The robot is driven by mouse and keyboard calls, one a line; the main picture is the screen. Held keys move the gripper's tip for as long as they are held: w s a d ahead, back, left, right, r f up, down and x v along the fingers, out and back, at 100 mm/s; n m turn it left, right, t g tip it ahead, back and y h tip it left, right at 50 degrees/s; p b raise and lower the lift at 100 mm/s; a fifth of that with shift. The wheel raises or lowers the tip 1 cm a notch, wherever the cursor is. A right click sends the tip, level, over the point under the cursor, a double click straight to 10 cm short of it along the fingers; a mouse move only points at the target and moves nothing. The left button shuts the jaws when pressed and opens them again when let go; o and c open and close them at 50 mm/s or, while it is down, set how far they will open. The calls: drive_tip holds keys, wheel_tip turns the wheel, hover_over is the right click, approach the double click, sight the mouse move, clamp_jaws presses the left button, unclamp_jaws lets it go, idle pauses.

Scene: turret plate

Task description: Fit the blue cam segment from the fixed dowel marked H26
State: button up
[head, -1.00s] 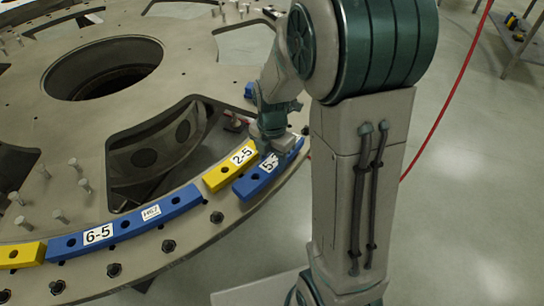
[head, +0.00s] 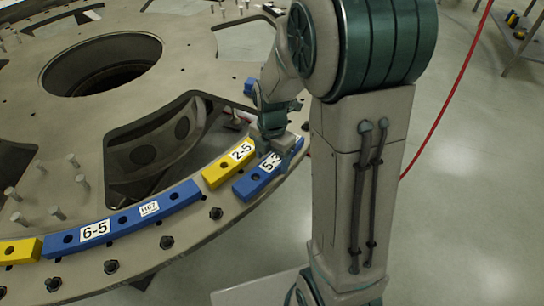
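A blue cam segment (head: 252,184) with a white label, partly covered and starting with 5, lies at the plate's rim on the right, just outside the yellow segment marked 2-5 (head: 228,164). My gripper (head: 276,155) is over its far half, pointing down; the fingers are hidden behind the wrist and arm, so their opening does not show. Another blue segment (head: 120,221) carries labels 6-5 and one that seems to read H67. A bit of blue (head: 249,88) shows behind my arm. I cannot make out a mark H26.
The large grey turret plate (head: 60,120) has a round central hole and big cut-outs. Upright dowels (head: 57,213) stand at the left. Bolts line the rim. A yellow segment (head: 18,251) lies lower left.

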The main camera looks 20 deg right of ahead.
wheel_tip(320, 180, up, 14)
idle(0.7)
drive_tip(key=shift+f, duration=0.1)
idle(0.4)
drive_tip(key=s+m+t, duration=0.3)
drive_tip(key=s+m, duration=1.1)
drive_tip(key=m, duration=1.1)
drive_tip(key=shift+f, duration=0.45)
